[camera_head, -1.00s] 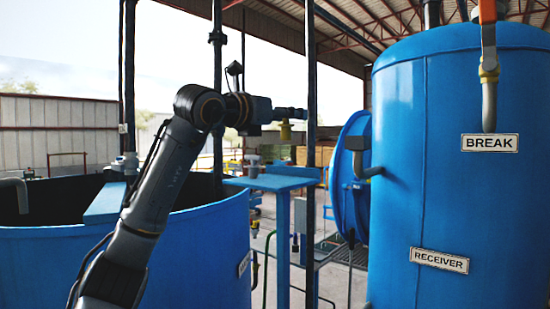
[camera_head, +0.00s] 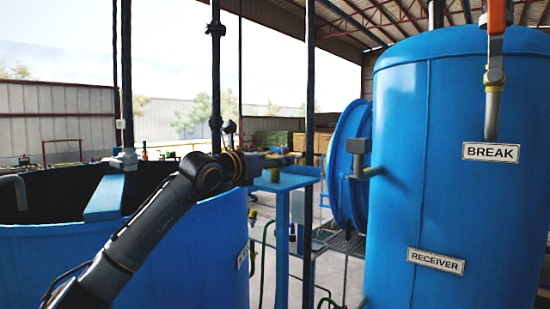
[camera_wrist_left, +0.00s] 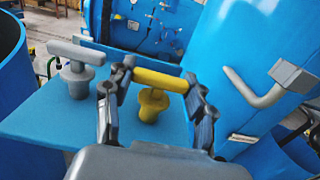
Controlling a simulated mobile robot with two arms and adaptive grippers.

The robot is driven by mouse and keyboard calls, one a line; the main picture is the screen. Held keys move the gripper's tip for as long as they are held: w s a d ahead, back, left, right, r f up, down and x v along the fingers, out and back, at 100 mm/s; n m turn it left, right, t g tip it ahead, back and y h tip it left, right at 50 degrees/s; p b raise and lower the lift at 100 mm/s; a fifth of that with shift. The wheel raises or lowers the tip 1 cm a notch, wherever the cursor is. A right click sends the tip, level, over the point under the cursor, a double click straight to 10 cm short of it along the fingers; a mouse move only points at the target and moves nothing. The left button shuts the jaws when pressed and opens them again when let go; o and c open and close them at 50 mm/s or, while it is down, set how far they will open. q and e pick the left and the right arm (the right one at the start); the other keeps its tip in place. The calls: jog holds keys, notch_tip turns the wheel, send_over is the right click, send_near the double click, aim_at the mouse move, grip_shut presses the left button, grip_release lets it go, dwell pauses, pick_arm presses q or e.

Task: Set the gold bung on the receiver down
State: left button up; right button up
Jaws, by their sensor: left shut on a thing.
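The gold bung (camera_wrist_left: 155,93) has a T-shaped top and a round flanged body. My left gripper (camera_wrist_left: 160,79) is shut on its crossbar, one finger at each end, in the left wrist view. The bung is upright over the blue shelf (camera_wrist_left: 45,118); I cannot tell whether its base touches the shelf. In the head view my left gripper (camera_head: 280,160) is low over the shelf (camera_head: 285,182), left of the blue receiver (camera_head: 455,190). My right gripper is not in view.
A grey T-topped bung (camera_wrist_left: 76,66) stands on the shelf just left of the gold one. A grey bent handle (camera_wrist_left: 262,92) sticks out from the blue vessel at right. An open blue tank (camera_head: 200,260) stands at left. The shelf's front left is bare.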

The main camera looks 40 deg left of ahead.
pick_arm(q)
jog(key=shift+d, duration=0.15)
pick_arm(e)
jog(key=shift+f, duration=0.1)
pick_arm(q)
jog(key=shift+w+f, duration=0.1)
jog(key=shift+f, duration=0.05)
jog(key=o, duration=1.2)
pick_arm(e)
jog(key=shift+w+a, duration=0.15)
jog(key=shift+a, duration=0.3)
